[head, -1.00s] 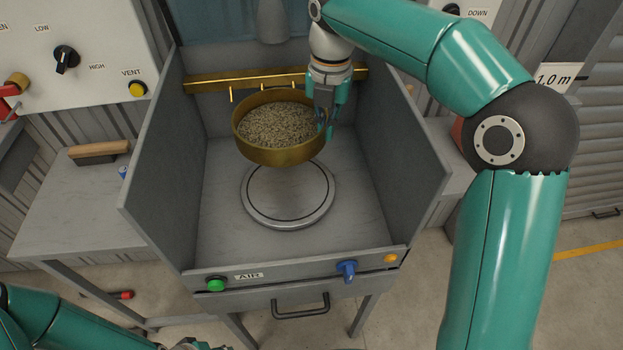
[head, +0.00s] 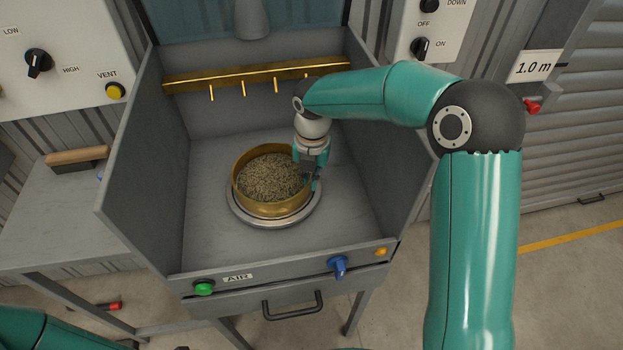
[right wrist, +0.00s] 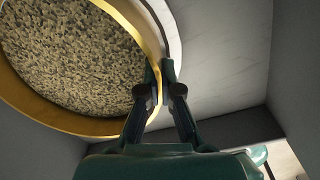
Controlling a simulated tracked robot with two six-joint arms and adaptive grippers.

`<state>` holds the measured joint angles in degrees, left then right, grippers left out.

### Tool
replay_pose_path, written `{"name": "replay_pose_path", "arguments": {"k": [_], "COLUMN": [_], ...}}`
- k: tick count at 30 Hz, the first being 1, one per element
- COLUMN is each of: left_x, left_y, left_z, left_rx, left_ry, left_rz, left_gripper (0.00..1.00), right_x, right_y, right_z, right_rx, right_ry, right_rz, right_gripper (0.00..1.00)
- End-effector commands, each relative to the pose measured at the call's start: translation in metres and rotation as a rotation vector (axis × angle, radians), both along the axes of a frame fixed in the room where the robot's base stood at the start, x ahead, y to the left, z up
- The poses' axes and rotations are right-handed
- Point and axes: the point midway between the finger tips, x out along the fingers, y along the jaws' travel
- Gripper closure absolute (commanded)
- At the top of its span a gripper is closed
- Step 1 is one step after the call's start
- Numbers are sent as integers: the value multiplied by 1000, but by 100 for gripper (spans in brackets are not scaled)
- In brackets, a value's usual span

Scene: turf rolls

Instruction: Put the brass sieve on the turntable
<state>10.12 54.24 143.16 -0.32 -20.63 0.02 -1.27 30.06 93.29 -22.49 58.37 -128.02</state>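The brass sieve (head: 262,208), full of grey-tan grains, sits upright over the round grey turntable (head: 240,219) inside the booth. It appears to rest on the plate, a little toward the back left of its centre; the plate's front and right rim show around it. My right gripper (head: 312,178) is at the sieve's right side, its fingers closed on the wall. In the right wrist view, the fingers (right wrist: 158,80) straddle the brass rim (right wrist: 100,127), one inside and one outside. My left gripper is out of view; only a bit of its arm shows at bottom left.
Grey booth walls (head: 150,150) stand on both sides. A brass bar with nozzles (head: 250,75) crosses the back. A green button (head: 204,288) and blue knob (head: 338,266) are on the front panel. A brush (head: 78,157) lies on the left bench.

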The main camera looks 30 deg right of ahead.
Motion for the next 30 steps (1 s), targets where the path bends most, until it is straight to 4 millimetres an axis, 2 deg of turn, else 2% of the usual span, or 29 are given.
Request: {"name": "replay_pose_path", "arguments": {"k": [11, 17, 26, 30], "left_x": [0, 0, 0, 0], "left_y": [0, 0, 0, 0], "left_z": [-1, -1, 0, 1], "left_rx": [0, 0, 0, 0], "left_ry": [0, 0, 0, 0], "left_rz": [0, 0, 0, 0], "left_gripper": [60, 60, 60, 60], "right_x": [1, 0, 0, 1], "right_y": [0, 0, 0, 0], "right_z": [-4, -5, -4, 4], "right_rx": [0, 0, 0, 0], "right_ry": [-4, -1, -1, -4], "right_rz": [0, 1, 1, 1], "right_gripper": [100, 69, 69, 69]}}
